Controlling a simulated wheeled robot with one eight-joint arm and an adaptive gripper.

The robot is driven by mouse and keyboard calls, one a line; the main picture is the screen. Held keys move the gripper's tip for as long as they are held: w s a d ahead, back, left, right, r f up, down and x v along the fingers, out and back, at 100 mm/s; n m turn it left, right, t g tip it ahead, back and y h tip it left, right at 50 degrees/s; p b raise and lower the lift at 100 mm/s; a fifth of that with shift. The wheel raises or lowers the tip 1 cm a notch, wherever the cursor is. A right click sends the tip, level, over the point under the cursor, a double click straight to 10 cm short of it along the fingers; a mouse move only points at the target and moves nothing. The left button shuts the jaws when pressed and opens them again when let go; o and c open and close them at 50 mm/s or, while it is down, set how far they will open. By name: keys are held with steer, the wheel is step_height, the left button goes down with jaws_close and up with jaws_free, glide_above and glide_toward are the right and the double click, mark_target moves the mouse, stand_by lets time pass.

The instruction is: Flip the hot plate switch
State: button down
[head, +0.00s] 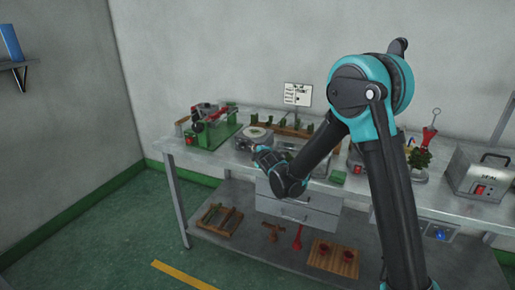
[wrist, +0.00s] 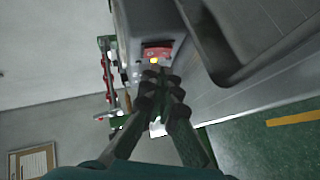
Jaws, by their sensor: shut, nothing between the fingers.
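The hot plate (head: 252,138) stands near the front left of the bench in the head view, a light body with a round top, partly hidden by my gripper. In the wrist view a grey housing (wrist: 132,18) carries a red switch (wrist: 157,51) with a small yellow spot at its lower edge. My gripper (wrist: 158,75) is shut and empty, its fingertips just short of the switch in the picture; I cannot tell whether they touch it. In the head view my gripper (head: 263,154) is at the bench's front edge, and the switch is hidden there.
A green and red machine (head: 210,127) stands left of the hot plate. A grey box with a red switch (head: 480,173) stands at the right end. Drawers (head: 300,208) hang below the bench top (head: 185,151). Open green floor lies in front.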

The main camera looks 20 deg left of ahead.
steer(key=shift+s+a+f, duration=0.1)
steer(key=shift+s+f, duration=0.05)
steer(key=shift+s, duration=1.1)
steer(key=shift+s+a+f, duration=0.1)
steer(key=shift+s+f, duration=0.05)
steer(key=shift+s, duration=1.05)
steer(key=shift+s, duration=0.1)
